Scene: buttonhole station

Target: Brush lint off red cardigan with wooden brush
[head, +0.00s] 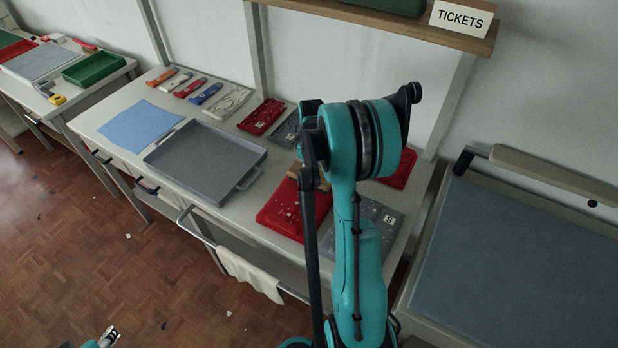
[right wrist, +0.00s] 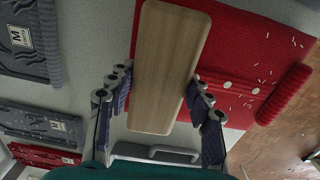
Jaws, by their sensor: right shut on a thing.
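The red cardigan (head: 279,216) lies folded on the bench beside my right arm, with white lint specks on it. In the right wrist view the cardigan (right wrist: 235,60) shows lint, pale buttons and a sleeve. My right gripper (right wrist: 158,78) is shut on the wooden brush (right wrist: 168,45), which lies over one side of the cardigan. Whether the brush touches the cloth is hidden. In the head view my right arm covers most of the brush and the gripper. My left gripper (head: 109,336) shows only as a tip at the bottom left; its fingers are unclear.
A grey garment (head: 375,232) lies right of the cardigan. A grey tray (head: 205,158) with handles and a blue cloth (head: 140,123) are to the left. Several folded garments line the back. A shelf with a TICKETS sign (head: 461,17) hangs above.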

